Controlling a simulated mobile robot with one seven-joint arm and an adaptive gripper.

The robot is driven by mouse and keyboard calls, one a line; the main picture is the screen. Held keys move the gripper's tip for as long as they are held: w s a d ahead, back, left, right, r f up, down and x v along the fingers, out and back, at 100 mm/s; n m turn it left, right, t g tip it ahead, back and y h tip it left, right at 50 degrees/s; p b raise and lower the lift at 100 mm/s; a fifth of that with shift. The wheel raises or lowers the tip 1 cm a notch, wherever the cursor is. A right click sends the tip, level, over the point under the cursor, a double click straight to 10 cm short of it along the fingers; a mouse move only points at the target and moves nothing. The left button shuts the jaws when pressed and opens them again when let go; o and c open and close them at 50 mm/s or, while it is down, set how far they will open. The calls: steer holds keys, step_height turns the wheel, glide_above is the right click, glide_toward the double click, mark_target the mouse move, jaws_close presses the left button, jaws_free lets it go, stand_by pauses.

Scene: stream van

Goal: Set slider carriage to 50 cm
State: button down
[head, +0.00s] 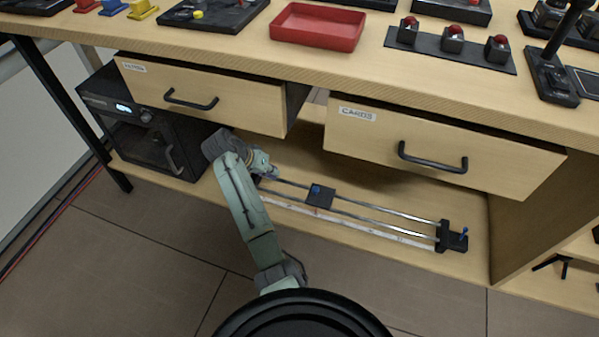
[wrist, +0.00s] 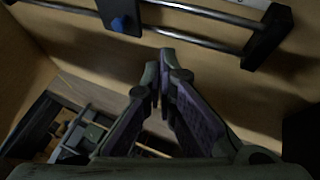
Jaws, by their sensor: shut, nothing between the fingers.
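My gripper (head: 272,172) is near the rails' left end, left of the carriage. In the wrist view my gripper (wrist: 158,72) is shut and empty, apart from the carriage (wrist: 121,20) and from an end block (wrist: 266,38).
Two drawers, one labelled CARDS (head: 440,150) and another (head: 205,95) at left, stand partly open above the shelf. A black machine (head: 140,125) stands on the shelf at left. A red tray (head: 318,27) and button boxes (head: 452,40) are on the bench top.

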steer(key=shift+g, duration=0.3)
steer(key=d+f, duration=0.3)
steer(key=w+d+f, duration=0.1)
steer(key=d+f, duration=0.5)
steer(key=d, duration=0.1)
steer(key=shift+w+f, duration=0.25)
steer(key=shift+w, duration=0.1)
steer(key=s+d+p, duration=0.2)
steer(key=s+d, duration=0.1)
steer(key=d, duration=0.6)
steer(key=s+d+p, duration=0.3)
steer(key=d, duration=0.7)
steer(key=s+d+p, duration=0.2)
steer(key=s+d, duration=0.1)
steer(key=d, duration=0.6)
steer(key=shift+s+d+p, duration=0.15)
steer(key=shift+d+p, duration=0.05)
steer(key=shift+p, duration=0.2)
